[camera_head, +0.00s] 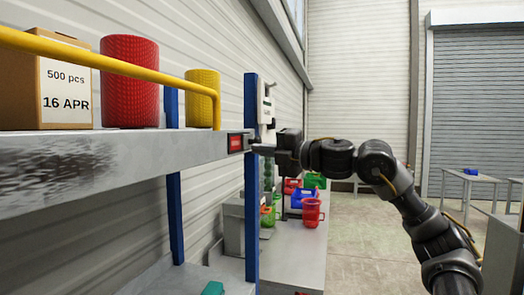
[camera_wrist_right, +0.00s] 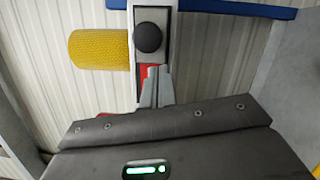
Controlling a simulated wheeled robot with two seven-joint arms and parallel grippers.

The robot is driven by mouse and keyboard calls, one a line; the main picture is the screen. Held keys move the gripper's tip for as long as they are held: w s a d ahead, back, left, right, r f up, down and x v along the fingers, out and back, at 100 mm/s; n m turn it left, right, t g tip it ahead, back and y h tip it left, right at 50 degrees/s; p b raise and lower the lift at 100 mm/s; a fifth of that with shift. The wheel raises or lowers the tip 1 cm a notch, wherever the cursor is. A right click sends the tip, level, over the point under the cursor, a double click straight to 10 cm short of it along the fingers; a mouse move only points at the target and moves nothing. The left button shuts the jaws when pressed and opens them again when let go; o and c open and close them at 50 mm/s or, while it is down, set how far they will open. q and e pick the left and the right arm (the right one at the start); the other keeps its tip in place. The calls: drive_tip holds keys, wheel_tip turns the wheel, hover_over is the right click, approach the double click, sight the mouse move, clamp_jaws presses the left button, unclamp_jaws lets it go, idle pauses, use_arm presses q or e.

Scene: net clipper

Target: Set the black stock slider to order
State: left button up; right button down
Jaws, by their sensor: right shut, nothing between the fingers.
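The black stock slider's round knob (camera_wrist_right: 147,38) sits on a dark plate on the shelf edge in the right wrist view. A red field (camera_wrist_right: 141,82) shows on the plate beside my fingers. In the head view the slider's plate with its red field (camera_head: 236,143) is at the shelf's right end; the knob is not clear there. My right gripper (camera_head: 262,148) is shut and empty, its fingers reaching toward the plate. Its fingertips (camera_wrist_right: 153,70) are close to the knob in the wrist view; I cannot tell whether they touch the plate. My left gripper is not in view.
The grey shelf (camera_head: 110,165) holds a cardboard box (camera_head: 65,90) marked "500 pcs 16 APR", a red roll (camera_head: 130,80) and a yellow roll (camera_head: 203,92) behind a yellow rail (camera_head: 120,64). A blue post (camera_head: 251,210) stands at its end. A bench with colored bins (camera_head: 311,212) lies beyond.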

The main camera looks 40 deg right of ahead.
drive_tip(key=s+f+b, duration=0.1)
drive_tip(key=s+b, duration=0.2)
drive_tip(key=s, duration=0.8)
drive_tip(key=shift+b, duration=0.35)
drive_tip(key=shift+w+d+f, duration=0.1)
drive_tip(key=shift+d, duration=0.05)
